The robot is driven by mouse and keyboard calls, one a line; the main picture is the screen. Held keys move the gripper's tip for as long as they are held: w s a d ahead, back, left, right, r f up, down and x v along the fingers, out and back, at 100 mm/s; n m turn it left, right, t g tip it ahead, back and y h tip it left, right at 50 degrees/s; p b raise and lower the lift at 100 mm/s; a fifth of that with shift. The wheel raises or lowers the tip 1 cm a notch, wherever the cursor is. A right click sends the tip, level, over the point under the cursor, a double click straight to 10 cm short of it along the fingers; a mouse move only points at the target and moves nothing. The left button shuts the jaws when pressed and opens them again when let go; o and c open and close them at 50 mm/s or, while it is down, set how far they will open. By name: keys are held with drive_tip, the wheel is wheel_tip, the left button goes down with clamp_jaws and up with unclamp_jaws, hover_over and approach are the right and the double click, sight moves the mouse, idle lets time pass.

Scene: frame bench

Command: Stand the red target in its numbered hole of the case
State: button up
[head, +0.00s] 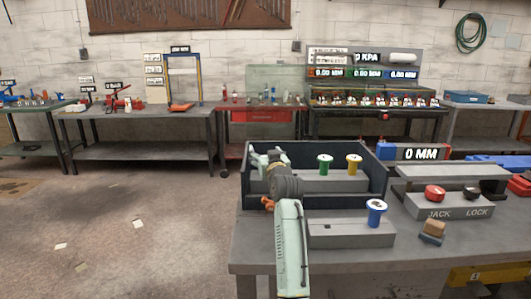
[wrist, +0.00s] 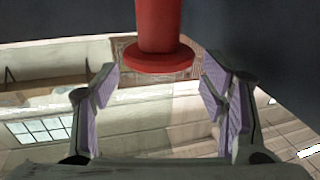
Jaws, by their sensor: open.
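The dark blue case (head: 318,194) stands on the near bench, with a grey block (head: 340,184) inside. A green target (head: 324,164) and a yellow target (head: 353,164) stand upright in that block. A blue target (head: 376,213) stands on a separate grey block (head: 350,232) in front of the case. My gripper (head: 262,158) is at the case's left side. In the wrist view my gripper (wrist: 158,88) is open, its purple-padded fingers apart. The red target (wrist: 160,35) shows between and beyond the fingertips, its wide disc clear of both pads. Its far end is out of view. My arm hides it in the head view.
A grey stand marked JACK LOCK (head: 455,208) with red and black knobs is to the right. A small tan and blue block (head: 432,232) lies before it. A 0 MM display (head: 420,154) stands behind. The case walls rise around the inner block.

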drive_tip(key=shift+f, duration=0.75)
drive_tip(key=r+v, duration=0.1)
drive_tip(key=v, duration=0.7)
drive_tip(key=shift+r, duration=0.25)
drive_tip(key=shift+f, duration=0.1)
